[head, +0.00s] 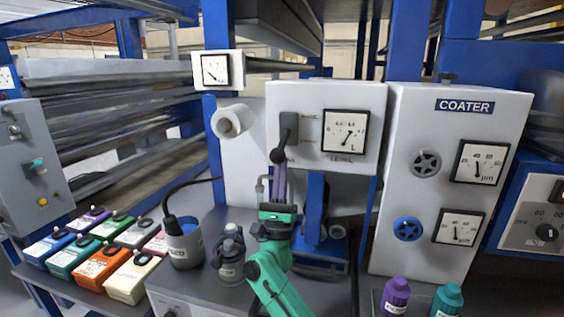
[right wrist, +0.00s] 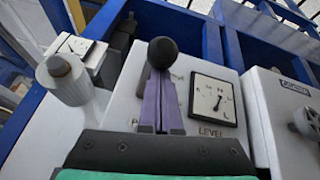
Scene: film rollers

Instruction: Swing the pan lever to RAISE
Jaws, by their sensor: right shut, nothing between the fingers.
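The pan lever (head: 284,147) is black with a round knob and sits on the front of a white box (head: 375,100), left of the LEVEL dial (head: 345,131). It hangs down from its dark plate, with small labels beside it too blurred to read. My right gripper (head: 279,168) points up at the knob from below, its purple fingers shut with nothing between them. In the right wrist view the knob (right wrist: 162,52) is right at the fingertips (right wrist: 161,75); I cannot tell whether they touch. My left gripper is out of view.
The COATER cabinet (head: 405,190) with handwheels and gauges stands to the right. A grey pot (head: 186,250) with a black cable and a dark jar (head: 231,265) stand left of my right arm. Several coloured packs (head: 100,266) lie farther left. Purple (head: 396,297) and teal bottles (head: 447,301) stand lower right.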

